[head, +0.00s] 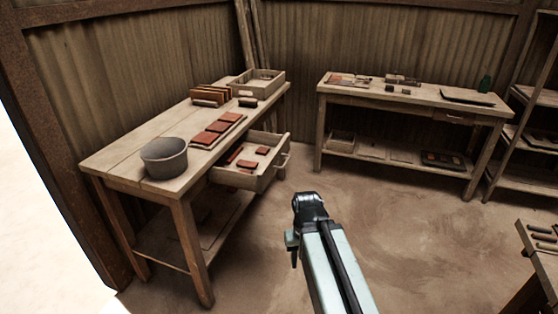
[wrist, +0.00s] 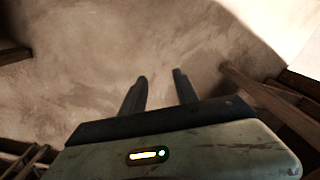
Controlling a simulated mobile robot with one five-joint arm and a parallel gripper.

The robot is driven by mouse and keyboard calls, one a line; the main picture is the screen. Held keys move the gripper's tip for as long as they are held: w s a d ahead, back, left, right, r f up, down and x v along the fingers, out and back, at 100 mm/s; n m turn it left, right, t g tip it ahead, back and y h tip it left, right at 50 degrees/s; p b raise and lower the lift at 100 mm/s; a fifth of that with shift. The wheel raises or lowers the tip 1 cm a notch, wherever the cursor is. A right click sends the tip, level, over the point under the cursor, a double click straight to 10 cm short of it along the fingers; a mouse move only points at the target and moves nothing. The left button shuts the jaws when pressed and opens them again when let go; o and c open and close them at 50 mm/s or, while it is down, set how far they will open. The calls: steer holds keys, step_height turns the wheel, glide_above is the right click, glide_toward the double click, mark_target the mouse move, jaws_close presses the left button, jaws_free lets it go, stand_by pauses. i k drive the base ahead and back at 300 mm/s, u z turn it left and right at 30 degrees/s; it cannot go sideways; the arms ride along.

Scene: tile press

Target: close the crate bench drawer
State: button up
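The crate bench (head: 135,148) is the wooden bench at left in the head view, with a small wooden crate (head: 271,88) on its far end. Its drawer (head: 268,174) is pulled out to the right and stands open, with several reddish tiles (head: 247,164) inside. A handle (head: 285,160) is on the drawer front. My gripper (wrist: 160,77) has its two fingers apart with nothing between them in the wrist view. In the head view my arm's end is right of and nearer than the drawer, apart from it; the fingers are hard to make out there.
A grey bucket (head: 164,160), tiles on a board (head: 218,129) and a row of upright tiles (head: 211,95) stand on the bench. A second bench (head: 420,97) is along the back wall, and a shelf rack is at far right. The floor (head: 400,215) between is clear.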

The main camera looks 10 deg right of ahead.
mark_target(221, 173)
steer(key=i, duration=0.95)
steer(key=u, duration=1)
